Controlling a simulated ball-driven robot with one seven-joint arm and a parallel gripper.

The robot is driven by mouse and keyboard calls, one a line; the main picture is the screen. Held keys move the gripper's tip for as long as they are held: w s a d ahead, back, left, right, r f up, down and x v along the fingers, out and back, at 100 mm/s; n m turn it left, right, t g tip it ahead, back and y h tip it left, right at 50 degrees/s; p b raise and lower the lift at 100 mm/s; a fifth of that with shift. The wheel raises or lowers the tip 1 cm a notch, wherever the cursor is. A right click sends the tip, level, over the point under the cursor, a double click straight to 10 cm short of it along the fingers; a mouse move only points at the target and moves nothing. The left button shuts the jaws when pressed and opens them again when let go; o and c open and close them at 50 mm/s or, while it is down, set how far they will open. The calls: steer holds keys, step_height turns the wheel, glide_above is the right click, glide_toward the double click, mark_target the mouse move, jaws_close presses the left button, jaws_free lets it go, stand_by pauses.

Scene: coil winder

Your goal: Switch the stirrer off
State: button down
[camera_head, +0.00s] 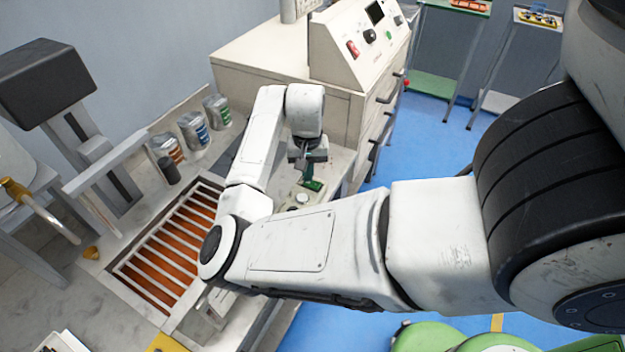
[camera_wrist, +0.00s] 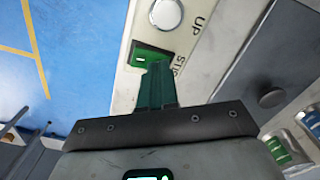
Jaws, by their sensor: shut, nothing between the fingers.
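A green rocker switch (camera_wrist: 149,54) sits in the panel in the wrist view, beside a label partly hidden by my fingers that starts "ST". My gripper (camera_wrist: 158,68) is shut and empty, its dark green fingertips right at the switch's near edge. I cannot tell whether they touch it. In the head view my gripper (camera_head: 308,180) points down at the panel, next to a green part (camera_head: 315,186). The stirrer itself cannot be made out.
A round white button (camera_wrist: 166,14) marked "UP" lies beyond the switch. A barred tank (camera_head: 165,245) of orange liquid and several cans (camera_head: 193,130) stand to the left. A cabinet with a sloped control panel (camera_head: 360,40) stands behind. Blue floor is open at right.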

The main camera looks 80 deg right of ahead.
step_height(320, 180, up, 6)
steer(key=p, duration=0.5)
steer(key=shift+p, duration=0.3)
stand_by(0.4)
